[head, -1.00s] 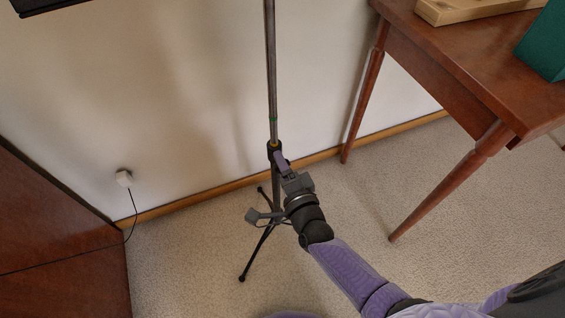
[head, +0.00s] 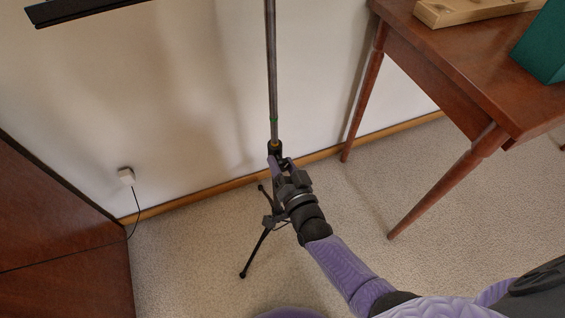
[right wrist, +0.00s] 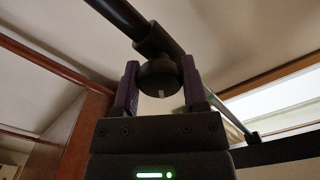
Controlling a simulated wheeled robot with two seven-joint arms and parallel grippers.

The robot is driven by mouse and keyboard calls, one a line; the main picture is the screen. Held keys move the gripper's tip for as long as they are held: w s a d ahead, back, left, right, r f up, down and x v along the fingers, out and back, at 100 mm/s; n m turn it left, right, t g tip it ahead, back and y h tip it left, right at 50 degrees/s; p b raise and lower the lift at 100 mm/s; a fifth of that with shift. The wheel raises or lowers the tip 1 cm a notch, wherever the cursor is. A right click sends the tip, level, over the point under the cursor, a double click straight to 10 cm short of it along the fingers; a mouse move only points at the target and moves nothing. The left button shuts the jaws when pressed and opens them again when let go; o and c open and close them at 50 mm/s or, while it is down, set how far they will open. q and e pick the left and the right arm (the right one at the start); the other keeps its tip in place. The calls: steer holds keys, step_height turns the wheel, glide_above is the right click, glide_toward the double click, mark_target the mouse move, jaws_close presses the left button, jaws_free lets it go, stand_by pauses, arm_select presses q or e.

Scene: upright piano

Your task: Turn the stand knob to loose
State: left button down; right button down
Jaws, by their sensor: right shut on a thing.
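The music stand's metal pole (head: 271,75) rises from a black tripod base (head: 255,255) on the carpet. A dark collar (head: 275,148) sits where the pole meets the lower tube. My right gripper (head: 280,164) is at this collar. In the right wrist view the round black stand knob (right wrist: 159,78) has a pale mark on its lower edge, pointing down in the picture. My right gripper (right wrist: 160,85) is shut on it, one purple finger on each side. The knob is hidden by the gripper in the head view. My left gripper is not in view.
A wooden table (head: 455,75) stands at the right, bearing a light wooden piece (head: 470,10) and a green box (head: 543,45). Dark wooden furniture (head: 60,255) fills the lower left. A white plug (head: 126,175) with a cord is on the wall.

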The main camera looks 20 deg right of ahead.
steer(key=shift+n, duration=0.4)
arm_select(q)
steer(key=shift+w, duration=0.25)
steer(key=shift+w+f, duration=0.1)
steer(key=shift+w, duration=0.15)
arm_select(e)
steer(key=shift+c, duration=2)
jaws_free()
steer(key=shift+o, duration=1.4)
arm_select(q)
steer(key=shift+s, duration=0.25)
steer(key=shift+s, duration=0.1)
